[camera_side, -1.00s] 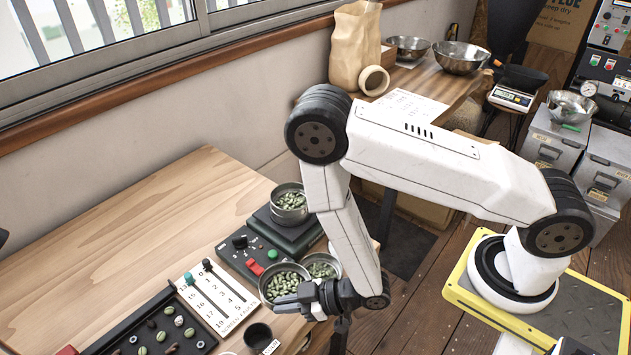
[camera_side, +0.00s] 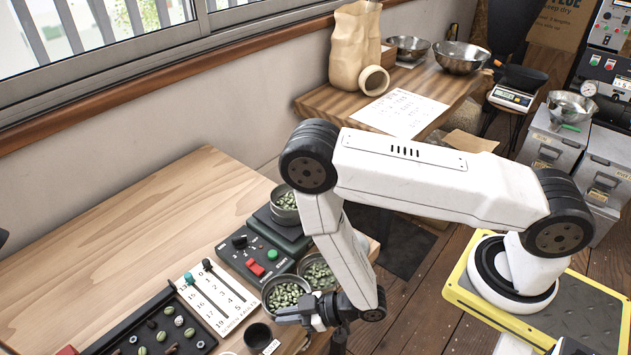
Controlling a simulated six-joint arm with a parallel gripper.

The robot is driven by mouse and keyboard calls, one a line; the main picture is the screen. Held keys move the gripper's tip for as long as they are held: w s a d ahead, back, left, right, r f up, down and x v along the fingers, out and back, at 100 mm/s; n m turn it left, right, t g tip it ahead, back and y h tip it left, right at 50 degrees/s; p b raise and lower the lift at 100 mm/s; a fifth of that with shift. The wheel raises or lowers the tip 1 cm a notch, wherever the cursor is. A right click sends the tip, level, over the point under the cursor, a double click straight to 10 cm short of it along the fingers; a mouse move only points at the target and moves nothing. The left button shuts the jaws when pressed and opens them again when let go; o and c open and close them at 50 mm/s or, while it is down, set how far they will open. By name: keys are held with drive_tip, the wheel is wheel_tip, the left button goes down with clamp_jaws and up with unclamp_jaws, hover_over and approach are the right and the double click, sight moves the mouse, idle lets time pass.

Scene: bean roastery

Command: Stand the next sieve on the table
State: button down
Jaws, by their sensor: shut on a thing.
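A round metal sieve (camera_side: 285,294) holding green beans is at my gripper (camera_side: 294,314), near the table's front right. My gripper is shut on its near side. The sieve looks level; I cannot tell whether its base touches the table. A second sieve (camera_side: 318,273) with green beans is just behind it to the right, partly hidden by my arm. A third sieve (camera_side: 283,205) with green beans stands on the dark square platform (camera_side: 270,228) of a machine, its right side hidden by my arm. The wooden table (camera_side: 110,240) lies below.
A control box (camera_side: 252,260) with a red switch and a white scale card (camera_side: 217,298) lie left of the held sieve. A dark cup (camera_side: 258,335) and a black tray (camera_side: 160,335) of beans are in front. The table's back left is clear.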

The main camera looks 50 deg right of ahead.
drive_tip(key=shift+f, duration=1.75)
drive_tip(key=shift+f, duration=0.1)
drive_tip(key=c, duration=0.7)
unclamp_jaws()
drive_tip(key=shift+c, duration=0.2)
drive_tip(key=v, duration=1.2)
